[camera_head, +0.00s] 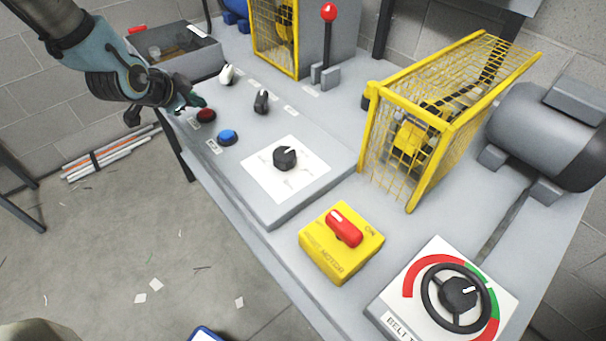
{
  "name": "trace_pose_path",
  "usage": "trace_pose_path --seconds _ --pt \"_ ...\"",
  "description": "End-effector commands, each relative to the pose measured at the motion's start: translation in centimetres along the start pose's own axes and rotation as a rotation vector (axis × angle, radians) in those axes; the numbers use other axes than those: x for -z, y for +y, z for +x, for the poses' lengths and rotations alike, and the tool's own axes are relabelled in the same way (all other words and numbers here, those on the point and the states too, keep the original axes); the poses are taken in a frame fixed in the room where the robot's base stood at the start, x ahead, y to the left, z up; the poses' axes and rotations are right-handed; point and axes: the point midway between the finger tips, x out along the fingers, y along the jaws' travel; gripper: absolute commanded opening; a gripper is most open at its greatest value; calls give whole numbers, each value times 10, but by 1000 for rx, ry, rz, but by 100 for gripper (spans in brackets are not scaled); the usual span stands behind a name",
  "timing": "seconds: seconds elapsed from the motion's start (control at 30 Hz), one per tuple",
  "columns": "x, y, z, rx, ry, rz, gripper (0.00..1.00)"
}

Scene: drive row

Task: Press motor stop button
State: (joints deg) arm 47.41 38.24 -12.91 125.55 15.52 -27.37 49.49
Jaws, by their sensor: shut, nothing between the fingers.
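A red round button (206,115) sits near the front left edge of the grey control panel. A blue round button (228,138) sits just to its right and nearer the front. Small white labels lie beside both, too small to read. My gripper (191,105) comes in from the upper left and is shut and empty. Its tips are just left of and above the red button in the picture. I cannot tell whether they touch it.
Toggle levers (262,101), a black selector knob (285,158) and a yellow box with a red rotary switch (344,228) stand to the right. A yellow mesh guard (408,120), a grey motor (548,135) and a black handwheel (459,297) are farther right.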

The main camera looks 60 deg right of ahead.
Motion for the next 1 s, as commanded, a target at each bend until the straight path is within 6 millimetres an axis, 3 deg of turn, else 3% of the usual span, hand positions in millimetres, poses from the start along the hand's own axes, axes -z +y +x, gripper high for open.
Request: trace_pose_path --seconds 0.27,0.8,1.0 --pt "5 -5 -6 0 0 1 0" --pt "30 -30 -41 0 0 1 0" --pt "30 -30 -42 -1 0 0 0"
